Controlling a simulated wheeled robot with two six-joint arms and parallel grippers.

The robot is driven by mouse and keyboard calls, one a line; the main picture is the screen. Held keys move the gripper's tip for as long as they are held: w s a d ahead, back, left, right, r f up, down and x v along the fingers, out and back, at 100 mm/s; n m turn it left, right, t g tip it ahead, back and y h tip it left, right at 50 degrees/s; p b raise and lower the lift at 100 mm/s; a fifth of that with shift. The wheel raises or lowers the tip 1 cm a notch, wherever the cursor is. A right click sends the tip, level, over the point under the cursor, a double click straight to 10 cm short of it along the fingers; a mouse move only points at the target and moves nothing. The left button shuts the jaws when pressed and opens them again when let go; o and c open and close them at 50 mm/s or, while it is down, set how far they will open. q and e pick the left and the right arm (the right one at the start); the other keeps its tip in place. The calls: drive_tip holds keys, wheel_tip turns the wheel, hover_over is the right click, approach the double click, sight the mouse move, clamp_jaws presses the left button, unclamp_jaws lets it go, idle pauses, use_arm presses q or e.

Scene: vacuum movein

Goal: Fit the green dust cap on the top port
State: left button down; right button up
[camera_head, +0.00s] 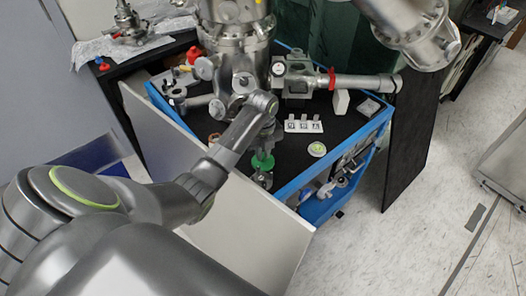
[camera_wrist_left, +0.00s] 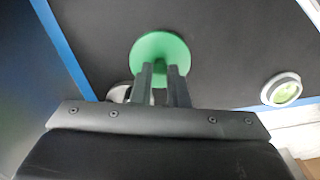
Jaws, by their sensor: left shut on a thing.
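My left gripper (camera_head: 264,146) comes down over the front part of the black table top. It is shut on the green dust cap (camera_head: 262,162), a round green disc. In the left wrist view, the two dark fingers (camera_wrist_left: 160,78) meet the middle of the green disc (camera_wrist_left: 160,48). A small metal fitting (camera_head: 262,180) shows just below the cap; whether they touch is unclear. The steel vacuum chamber (camera_head: 232,62) with several ports stands behind the gripper. I cannot tell which port is the top port. My right gripper is not in view.
A white-rimmed round piece with a green centre (camera_head: 316,149) lies right of the cap, near the blue table edge (camera_head: 345,143). A white labelled block (camera_head: 303,125) stands behind it. A steel side arm (camera_head: 355,82) reaches right. A pale panel (camera_head: 225,215) stands in front.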

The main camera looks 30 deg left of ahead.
use_arm(q)
drive_tip(key=c, duration=1.4)
unclamp_jaws()
drive_tip(key=shift+f, duration=0.1)
